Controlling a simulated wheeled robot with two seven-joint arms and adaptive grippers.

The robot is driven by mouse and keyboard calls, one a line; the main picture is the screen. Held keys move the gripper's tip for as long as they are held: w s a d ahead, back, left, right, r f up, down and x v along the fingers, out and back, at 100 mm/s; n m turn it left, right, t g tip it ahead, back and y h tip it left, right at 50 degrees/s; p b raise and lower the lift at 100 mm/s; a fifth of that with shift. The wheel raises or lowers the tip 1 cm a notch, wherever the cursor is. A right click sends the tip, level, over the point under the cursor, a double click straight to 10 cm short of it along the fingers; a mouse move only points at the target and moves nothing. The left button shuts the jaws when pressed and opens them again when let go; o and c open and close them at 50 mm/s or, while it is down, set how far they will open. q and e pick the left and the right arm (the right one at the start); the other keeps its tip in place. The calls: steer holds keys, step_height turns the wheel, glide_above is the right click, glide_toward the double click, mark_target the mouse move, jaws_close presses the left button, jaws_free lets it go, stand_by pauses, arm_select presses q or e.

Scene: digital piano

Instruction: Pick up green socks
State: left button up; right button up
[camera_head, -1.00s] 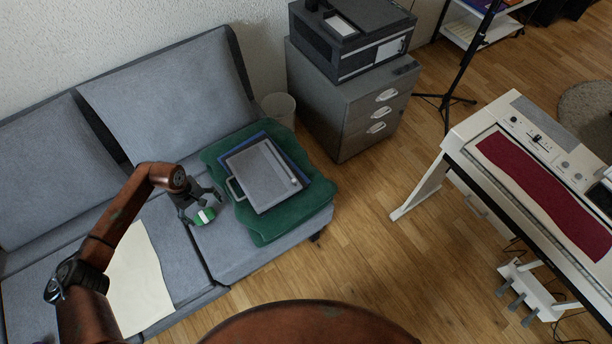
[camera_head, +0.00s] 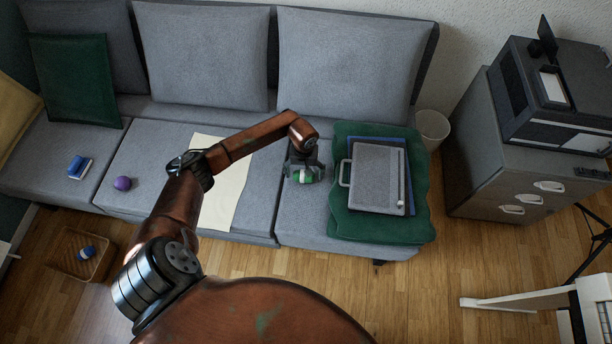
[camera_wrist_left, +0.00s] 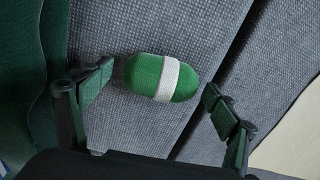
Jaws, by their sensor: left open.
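The green socks (camera_head: 307,175) are a rolled green bundle with a white band, lying on the grey sofa seat just left of the green blanket. They also show in the left wrist view (camera_wrist_left: 147,76), between and a little beyond the two fingers. My left gripper (camera_head: 303,171) is at the socks, pointing down with its fingers on either side of them. In the left wrist view the fingers (camera_wrist_left: 157,92) are spread, with a gap between each finger and the socks. My right gripper is in neither current view.
The green blanket (camera_head: 385,229) holds a grey case (camera_head: 376,178) right of the socks. A cream cloth (camera_head: 225,190) lies left of them. A purple ball (camera_head: 122,184) and a blue item (camera_head: 79,167) are farther left. A basket (camera_head: 59,264) stands on the floor.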

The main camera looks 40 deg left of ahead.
arm_select(q)
steer(key=shift+f, duration=0.35)
arm_select(e)
steer(key=shift+w+a+r, duration=0.1)
steer(key=shift+r, duration=0.3)
arm_select(q)
steer(key=shift+c, duration=0.7)
steer(key=c, duration=1)
steer(key=shift+r, duration=0.1)
steer(key=shift+c, duration=0.4)
